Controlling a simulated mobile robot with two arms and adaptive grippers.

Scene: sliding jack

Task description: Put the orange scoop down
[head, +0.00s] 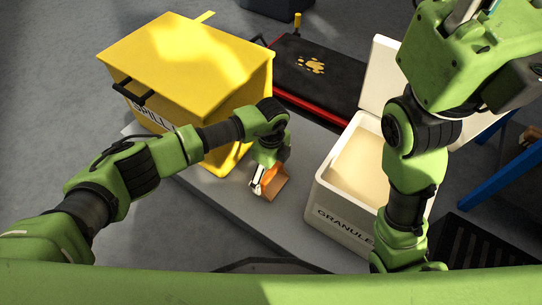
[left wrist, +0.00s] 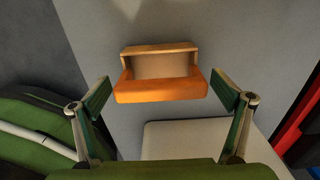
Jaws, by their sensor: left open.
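The orange scoop (head: 272,184) rests on or just above the grey platform (head: 233,203), between the yellow bin and the white box; I cannot tell if it touches. In the left wrist view the scoop (left wrist: 160,88) shows its pale hollow and orange front wall. My left gripper (head: 258,184) is low at the scoop. In the left wrist view its two fingers (left wrist: 162,92) are spread apart, one to each side of the scoop, with gaps to it. My right gripper is at most partly in view at the top right edge, its fingertips cut off.
A yellow spill bin (head: 175,55) stands at the left, close to my left arm. An open white box labelled GRANULE (head: 325,207) stands right of the scoop, partly behind my right arm. A black case with a red edge (head: 322,75) lies behind. Bare platform lies in front.

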